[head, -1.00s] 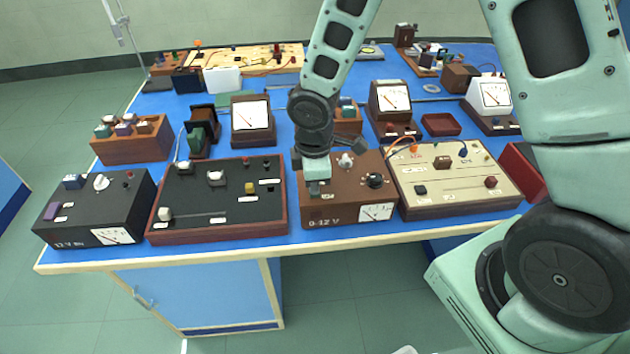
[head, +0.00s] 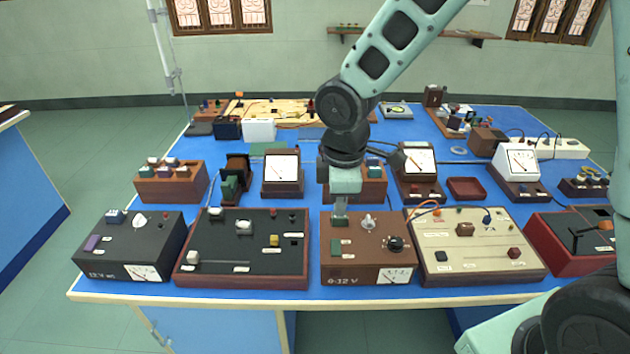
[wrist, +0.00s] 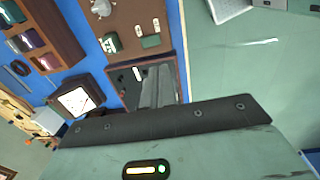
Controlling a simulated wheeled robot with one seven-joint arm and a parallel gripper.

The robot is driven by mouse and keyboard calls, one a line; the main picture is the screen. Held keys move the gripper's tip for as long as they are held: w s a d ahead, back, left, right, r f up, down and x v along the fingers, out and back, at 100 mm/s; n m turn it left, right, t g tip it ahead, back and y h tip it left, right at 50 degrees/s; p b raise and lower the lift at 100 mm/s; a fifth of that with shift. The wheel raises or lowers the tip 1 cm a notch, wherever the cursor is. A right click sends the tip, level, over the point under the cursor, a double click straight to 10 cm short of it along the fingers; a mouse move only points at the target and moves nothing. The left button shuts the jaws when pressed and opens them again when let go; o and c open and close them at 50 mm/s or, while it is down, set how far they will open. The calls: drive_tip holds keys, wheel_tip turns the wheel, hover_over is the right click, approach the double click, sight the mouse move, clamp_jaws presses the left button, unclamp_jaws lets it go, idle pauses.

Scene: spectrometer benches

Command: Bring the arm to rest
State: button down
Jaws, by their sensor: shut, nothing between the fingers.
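My gripper (head: 340,219) hangs from my raised arm, fingers pointing down, over the back left part of the brown 0-12 V box (head: 362,274) in the head view. The fingers are shut with nothing held. Whether the tips touch the box top cannot be told from the head view. In the wrist view the grey fingers (wrist: 155,92) show together beyond the dark edge of my gripper body, with a dark-topped panel behind them.
A black 12 V box (head: 120,250), a black circuit board (head: 215,262) and a cream circuit board (head: 480,262) line the front of the blue bench (head: 310,291). Meters and brown racks stand behind. A small red tray (head: 467,188) is at right.

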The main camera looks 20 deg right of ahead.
drive_tip(key=s+a+r+m, duration=0.2)
drive_tip(key=s+r+m, duration=0.1)
drive_tip(key=s, duration=0.7)
drive_tip(key=s+a+r+m, duration=0.3)
drive_tip(key=s, duration=0.7)
drive_tip(key=shift+a+r+m+g+y, duration=0.15)
drive_tip(key=shift+m+g+y, duration=0.25)
